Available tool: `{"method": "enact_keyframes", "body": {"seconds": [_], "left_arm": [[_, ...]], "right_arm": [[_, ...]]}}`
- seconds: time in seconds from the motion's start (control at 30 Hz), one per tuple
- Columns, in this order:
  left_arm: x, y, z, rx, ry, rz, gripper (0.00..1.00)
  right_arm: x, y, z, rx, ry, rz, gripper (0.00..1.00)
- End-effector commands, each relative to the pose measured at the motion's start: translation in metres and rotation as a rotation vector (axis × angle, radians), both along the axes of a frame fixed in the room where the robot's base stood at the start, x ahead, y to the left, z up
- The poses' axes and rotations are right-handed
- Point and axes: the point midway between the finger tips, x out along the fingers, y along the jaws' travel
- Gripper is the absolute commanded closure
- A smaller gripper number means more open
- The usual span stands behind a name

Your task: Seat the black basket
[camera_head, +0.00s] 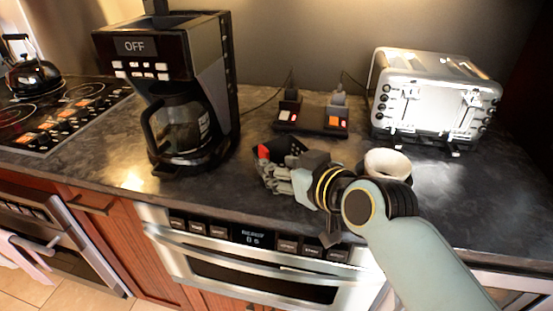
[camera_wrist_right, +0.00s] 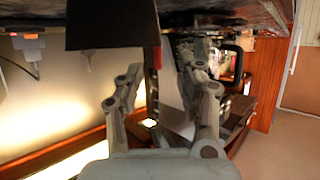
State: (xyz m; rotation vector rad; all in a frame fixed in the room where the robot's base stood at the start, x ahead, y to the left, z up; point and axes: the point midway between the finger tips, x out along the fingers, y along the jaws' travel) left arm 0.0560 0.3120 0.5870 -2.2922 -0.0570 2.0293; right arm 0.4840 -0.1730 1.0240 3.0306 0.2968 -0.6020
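The black basket (camera_head: 291,146), a dark piece with a red patch at its left end, is at my right gripper (camera_head: 268,168) above the counter, right of the coffee maker (camera_head: 175,70). The gripper points left and hides part of it. In the right wrist view the dark basket (camera_wrist_right: 112,25) fills the top, its red edge between the two fingertips (camera_wrist_right: 160,62). The fingers are bent inward, but I cannot tell whether they clamp it. The glass carafe (camera_head: 185,125) stands in the coffee maker, whose panel reads OFF. My left gripper is not in view.
A silver toaster (camera_head: 435,95) stands at the back right. A small black stand with red lights (camera_head: 312,117) sits at the back wall. A white cup-like thing (camera_head: 388,162) is partly behind my right arm. A cooktop with a kettle (camera_head: 33,75) is at the left. Counter in front is clear.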

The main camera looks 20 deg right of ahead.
Motion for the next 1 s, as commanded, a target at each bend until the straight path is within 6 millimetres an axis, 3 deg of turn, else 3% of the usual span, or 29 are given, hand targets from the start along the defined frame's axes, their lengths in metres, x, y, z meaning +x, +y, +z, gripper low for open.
{"method": "enact_keyframes", "body": {"seconds": [0.1,0.2,0.3,0.5,0.6,0.87,1.0], "left_arm": [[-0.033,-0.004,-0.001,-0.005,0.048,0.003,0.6],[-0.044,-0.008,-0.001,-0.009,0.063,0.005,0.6],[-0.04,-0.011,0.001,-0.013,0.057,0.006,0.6],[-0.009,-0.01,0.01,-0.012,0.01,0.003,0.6],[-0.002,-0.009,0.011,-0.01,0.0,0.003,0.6],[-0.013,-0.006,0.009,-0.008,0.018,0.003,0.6],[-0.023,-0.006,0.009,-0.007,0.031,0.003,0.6]], "right_arm": [[0.017,0.003,-0.006,0.0,-0.001,0.0,0.63],[0.025,0.005,-0.009,0.0,-0.001,0.0,0.63],[0.033,0.006,-0.012,0.0,0.001,0.0,0.63],[0.062,0.01,-0.021,0.0,0.0,0.001,0.63],[0.071,0.011,-0.026,0.0,0.0,0.0,0.63],[0.074,0.012,-0.028,0.0,0.0,0.0,0.63],[0.074,0.012,-0.028,0.0,0.0,0.0,0.8]]}}
